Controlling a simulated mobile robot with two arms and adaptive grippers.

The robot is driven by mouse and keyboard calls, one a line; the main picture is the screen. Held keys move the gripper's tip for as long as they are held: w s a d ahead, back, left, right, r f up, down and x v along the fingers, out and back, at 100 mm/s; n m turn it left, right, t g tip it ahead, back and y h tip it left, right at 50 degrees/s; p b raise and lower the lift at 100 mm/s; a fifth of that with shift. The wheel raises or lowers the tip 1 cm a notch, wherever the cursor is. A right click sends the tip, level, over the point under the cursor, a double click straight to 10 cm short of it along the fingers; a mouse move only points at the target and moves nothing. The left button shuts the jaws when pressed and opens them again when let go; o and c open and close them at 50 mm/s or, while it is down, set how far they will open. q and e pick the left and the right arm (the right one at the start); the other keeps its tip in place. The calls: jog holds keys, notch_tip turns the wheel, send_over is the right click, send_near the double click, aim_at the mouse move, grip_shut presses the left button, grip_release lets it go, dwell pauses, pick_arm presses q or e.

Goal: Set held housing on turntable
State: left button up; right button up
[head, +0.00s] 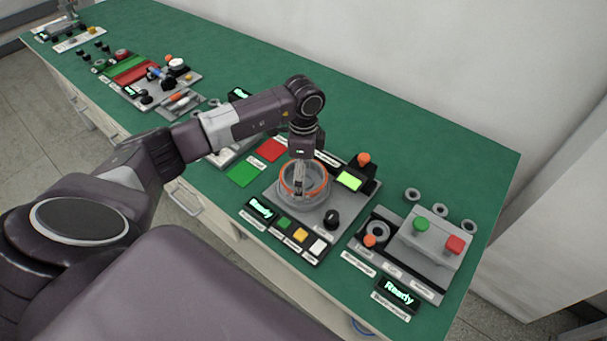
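The housing (316,190) is a round grey cup with an orange ring round its rim. It sits at the turntable station (281,207), a grey plate in the middle of the bench. The turntable under it is hidden, so I cannot tell whether the housing rests fully on it. My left gripper (298,190) points straight down, its fingers reaching into the ring of the housing. The fingers look close together, but their grip on the housing wall is too small to make out. My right gripper is not in view.
A black knob (331,219) and a lit green display (348,181) flank the housing. A button panel (298,236) lies in front. At right stands a grey fixture (428,241) with green and red buttons and several rings behind it. The green bench (400,130) behind is clear.

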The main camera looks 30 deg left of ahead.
pick_arm(q)
jog(key=shift+f, duration=0.4)
dwell(0.3)
jog(key=o, duration=1.4)
jog(key=shift+o, duration=0.6)
jog(key=shift+s, duration=0.1)
jog(key=shift+r+p, duration=2.65)
jog(key=shift+r, duration=0.9)
